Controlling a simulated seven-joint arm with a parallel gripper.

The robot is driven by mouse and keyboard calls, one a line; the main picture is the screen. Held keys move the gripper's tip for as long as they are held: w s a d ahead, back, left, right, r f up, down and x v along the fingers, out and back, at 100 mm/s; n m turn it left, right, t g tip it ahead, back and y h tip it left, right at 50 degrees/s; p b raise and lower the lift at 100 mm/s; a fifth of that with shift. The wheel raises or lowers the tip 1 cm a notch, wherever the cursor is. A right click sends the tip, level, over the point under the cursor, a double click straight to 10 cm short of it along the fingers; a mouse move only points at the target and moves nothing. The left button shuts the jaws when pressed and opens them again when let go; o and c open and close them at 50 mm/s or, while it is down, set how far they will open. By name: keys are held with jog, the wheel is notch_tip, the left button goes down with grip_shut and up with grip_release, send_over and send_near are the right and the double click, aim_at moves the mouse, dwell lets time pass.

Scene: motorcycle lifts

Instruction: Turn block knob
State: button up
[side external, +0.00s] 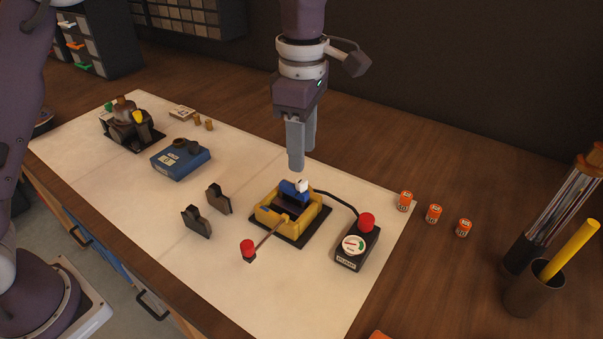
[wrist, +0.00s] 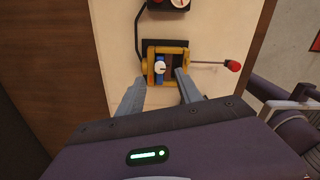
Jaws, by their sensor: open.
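A blue block with a white knob (side external: 302,186) sits in a yellow frame (side external: 267,217) on a dark base plate. In the wrist view the white knob (wrist: 160,67) shows on the blue block (wrist: 160,78), at the left inside the yellow frame (wrist: 184,52). My gripper (side external: 301,160) points down above the yellow frame, with its fingers apart and nothing between them. In the wrist view my gripper's fingertips (wrist: 160,80) lie on either side of the frame's near part. The gripper appears above the knob and not touching it.
A red-tipped lever (side external: 248,247) sticks out from the frame. A gauge box with a red button (side external: 357,247) is cabled to it.

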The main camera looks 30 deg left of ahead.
aim_at(302, 180)
notch_tip(302, 180, down, 6)
jog(key=shift+f, duration=0.25)
jog(key=shift+c, duration=0.4)
grip_shut()
